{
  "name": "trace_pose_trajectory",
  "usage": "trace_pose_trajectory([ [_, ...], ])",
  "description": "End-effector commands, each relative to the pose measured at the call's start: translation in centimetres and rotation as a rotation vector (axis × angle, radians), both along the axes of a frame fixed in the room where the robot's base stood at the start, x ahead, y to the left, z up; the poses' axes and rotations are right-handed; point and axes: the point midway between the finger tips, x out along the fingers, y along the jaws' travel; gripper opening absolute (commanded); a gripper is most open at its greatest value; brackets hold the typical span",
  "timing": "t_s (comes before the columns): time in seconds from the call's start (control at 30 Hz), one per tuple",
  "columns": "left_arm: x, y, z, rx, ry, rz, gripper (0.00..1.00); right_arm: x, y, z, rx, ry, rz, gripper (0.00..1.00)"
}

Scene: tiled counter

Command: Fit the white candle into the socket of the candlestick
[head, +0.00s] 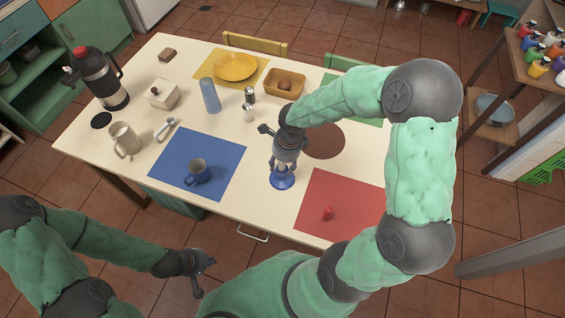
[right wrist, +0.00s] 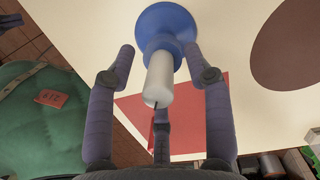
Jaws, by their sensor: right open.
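The blue candlestick (head: 283,181) stands on the cream table between the blue and red mats, below my right gripper (head: 285,158). In the right wrist view, the white candle (right wrist: 159,80) is lined up with the stem of the candlestick (right wrist: 166,28), its wick end towards the camera. Its lower end meets the blue socket, but how deep it sits cannot be told. My right gripper (right wrist: 163,75) is open, its fingers spread around the candle with visible gaps. In the head view the fingers largely hide the candle. My left gripper (head: 201,274) is open and empty off the table's front edge.
A small red object (head: 327,213) is on the red mat (head: 347,195). A blue cylinder (head: 210,95), shakers (head: 249,97) and a wooden bowl (head: 285,80) stand farther back.

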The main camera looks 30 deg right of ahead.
Motion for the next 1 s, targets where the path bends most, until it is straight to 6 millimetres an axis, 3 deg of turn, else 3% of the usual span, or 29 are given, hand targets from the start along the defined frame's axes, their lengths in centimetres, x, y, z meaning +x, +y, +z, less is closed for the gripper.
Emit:
trace_pose_trajectory([
  [0.23,0.0,0.0,0.0,0.000,0.000,0.000,0.00,0.0,-0.2,2.1,-0.001,-0.005,-0.002,0.52],
  [0.7,0.0,0.0,0.0,0.000,0.000,0.000,0.00,-0.7,-1.1,10.4,0.000,-0.004,0.000,0.52],
  [1.0,0.0,0.0,0.0,0.000,0.000,0.000,0.00,-0.9,-1.2,11.9,0.000,0.000,0.001,0.52],
])
